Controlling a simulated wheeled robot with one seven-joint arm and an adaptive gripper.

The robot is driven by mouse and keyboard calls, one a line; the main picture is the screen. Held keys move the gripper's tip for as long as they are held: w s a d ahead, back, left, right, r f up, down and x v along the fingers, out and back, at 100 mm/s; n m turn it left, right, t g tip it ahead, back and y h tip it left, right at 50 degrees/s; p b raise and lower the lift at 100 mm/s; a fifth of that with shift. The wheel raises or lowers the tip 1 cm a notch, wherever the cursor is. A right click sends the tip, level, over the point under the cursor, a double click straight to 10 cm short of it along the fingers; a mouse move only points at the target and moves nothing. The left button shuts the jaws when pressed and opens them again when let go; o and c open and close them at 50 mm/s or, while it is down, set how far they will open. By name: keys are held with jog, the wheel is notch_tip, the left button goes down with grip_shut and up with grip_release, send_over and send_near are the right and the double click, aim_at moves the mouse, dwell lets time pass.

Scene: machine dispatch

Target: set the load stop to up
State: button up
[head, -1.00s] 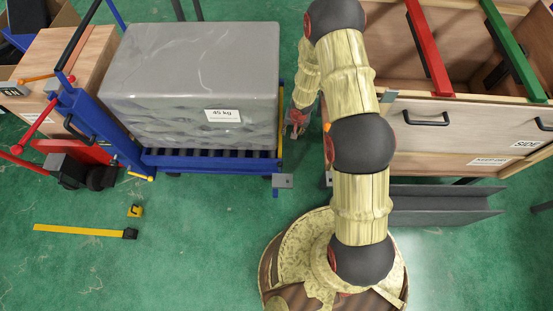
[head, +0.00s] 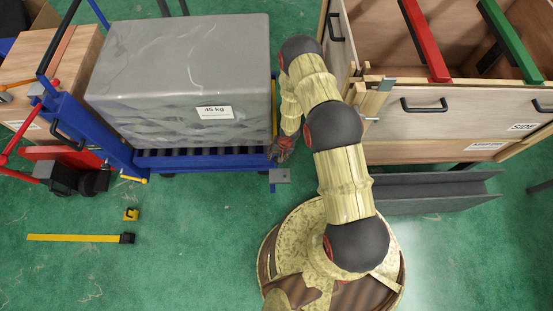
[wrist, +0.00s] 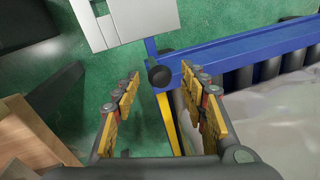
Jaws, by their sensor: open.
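A blue roller cart (head: 205,159) carries a wrapped grey load (head: 185,75) labelled 45 kg. At its right end a yellow bar (wrist: 168,122) and a black knob (wrist: 161,76) show in the wrist view; I take these to be the load stop, and cannot tell whether it is up or down. My gripper (head: 282,152) is at the cart's right front corner in the head view. In the wrist view my gripper (wrist: 166,97) is open, with a finger on each side of the yellow bar and apart from it. The arm hides part of the cart end in the head view.
A wooden crate (head: 430,125) with red and green bars stands close on the right. A grey channel (head: 430,193) lies before it.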

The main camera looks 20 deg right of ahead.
jog(key=shift+w+a+f, duration=0.1)
jog(key=shift+f, duration=0.45)
jog(key=c, duration=0.4)
jog(key=c, duration=0.7)
grip_shut()
